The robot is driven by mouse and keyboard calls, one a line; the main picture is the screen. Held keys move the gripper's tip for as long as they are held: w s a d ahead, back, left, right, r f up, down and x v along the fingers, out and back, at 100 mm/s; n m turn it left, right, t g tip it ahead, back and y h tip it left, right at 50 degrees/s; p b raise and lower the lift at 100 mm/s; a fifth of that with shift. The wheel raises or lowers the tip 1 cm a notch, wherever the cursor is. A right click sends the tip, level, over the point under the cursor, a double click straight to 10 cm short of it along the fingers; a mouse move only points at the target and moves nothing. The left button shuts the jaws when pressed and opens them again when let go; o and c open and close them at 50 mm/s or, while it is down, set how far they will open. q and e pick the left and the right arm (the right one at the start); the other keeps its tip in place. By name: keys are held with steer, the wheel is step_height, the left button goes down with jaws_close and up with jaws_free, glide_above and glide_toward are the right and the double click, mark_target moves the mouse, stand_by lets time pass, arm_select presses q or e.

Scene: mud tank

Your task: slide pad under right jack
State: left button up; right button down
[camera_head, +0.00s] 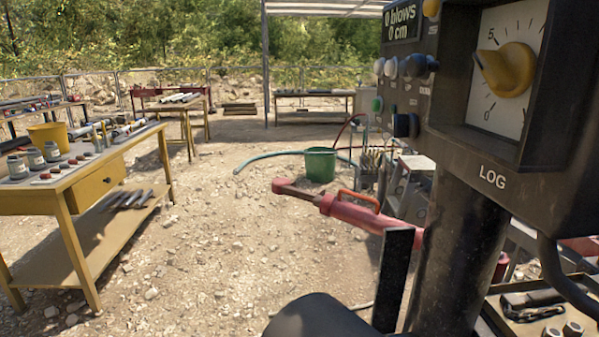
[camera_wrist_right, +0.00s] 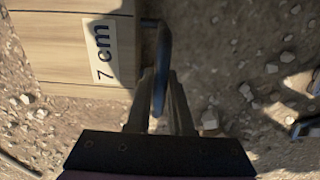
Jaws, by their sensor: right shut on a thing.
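In the right wrist view, a pale wooden pad (camera_wrist_right: 60,50) with a white "7 cm" label lies at the upper left, over gravelly ground. A dark blue-grey handle (camera_wrist_right: 164,45) sticks out from its right side. My right gripper (camera_wrist_right: 162,85) is shut on this handle, with one finger on each side of it. I cannot make out the right jack for certain in either view. My left gripper is in neither view.
A yellow workbench (camera_head: 95,180) stands left, a green bucket (camera_head: 320,165) behind. Open gravel lies between.

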steer(key=shift+w+d, duration=0.15)
steer(key=shift+d, duration=0.05)
steer(key=shift+w+d, duration=0.35)
steer(key=shift+d, duration=0.4)
steer(key=c, duration=0.7)
jaws_free()
steer(key=o, duration=0.4)
